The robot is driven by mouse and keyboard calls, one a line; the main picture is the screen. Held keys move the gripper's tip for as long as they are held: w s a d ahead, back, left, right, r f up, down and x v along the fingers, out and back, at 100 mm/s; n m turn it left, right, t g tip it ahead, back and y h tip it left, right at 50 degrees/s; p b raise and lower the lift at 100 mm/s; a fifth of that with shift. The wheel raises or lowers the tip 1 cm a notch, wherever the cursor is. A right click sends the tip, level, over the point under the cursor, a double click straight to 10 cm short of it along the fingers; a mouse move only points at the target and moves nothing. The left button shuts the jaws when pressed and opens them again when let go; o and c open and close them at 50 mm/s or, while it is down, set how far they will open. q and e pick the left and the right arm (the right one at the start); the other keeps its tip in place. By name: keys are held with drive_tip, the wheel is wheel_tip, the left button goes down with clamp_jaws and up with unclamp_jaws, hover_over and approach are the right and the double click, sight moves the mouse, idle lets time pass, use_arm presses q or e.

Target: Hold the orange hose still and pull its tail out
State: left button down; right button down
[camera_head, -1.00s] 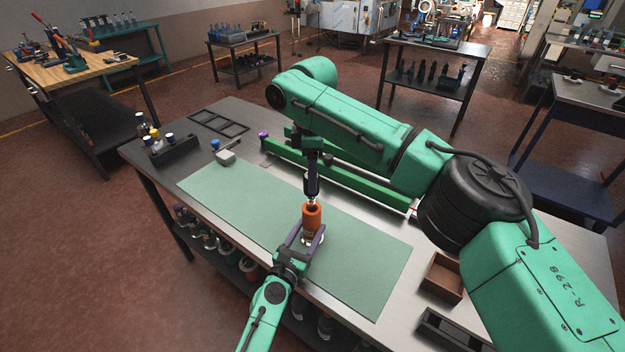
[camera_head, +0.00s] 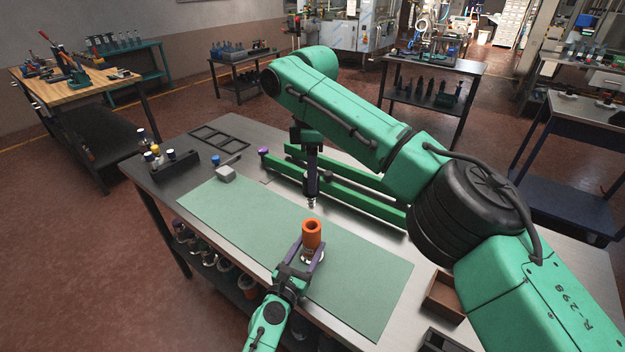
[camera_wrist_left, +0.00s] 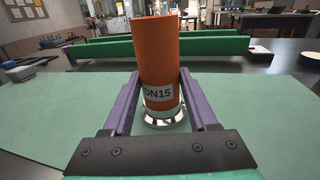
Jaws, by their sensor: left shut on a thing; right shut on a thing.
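The orange hose (camera_head: 311,238) stands upright over the green mat, with its dark open top showing. In the left wrist view the orange hose (camera_wrist_left: 159,60) bears a white "DN15" label, and a shiny metal ring (camera_wrist_left: 164,119) is around its foot. My left gripper (camera_head: 308,250) is shut on the hose, one purple finger on each side. My right gripper (camera_head: 311,196) points down above the hose and is shut on the tail (camera_head: 311,204), a small silvery piece below its tips. Clear space shows between the tail and the hose's top. The tail's fine shape is too small to tell.
The green mat (camera_head: 240,222) is bare around the hose. Green rails (camera_head: 350,188) lie behind it. A small grey block (camera_head: 226,173) and a black bottle rack (camera_head: 176,164) are at the left. A brown box (camera_head: 443,297) is at the right.

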use_arm(q)
drive_tip(key=shift+s+f, duration=0.15)
drive_tip(key=shift+f, duration=0.2)
use_arm(e)
drive_tip(key=shift+r, duration=0.15)
use_arm(q)
drive_tip(key=shift+c, duration=2.1)
unclamp_jaws()
drive_tip(key=o, duration=0.3)
drive_tip(key=shift+r, duration=0.2)
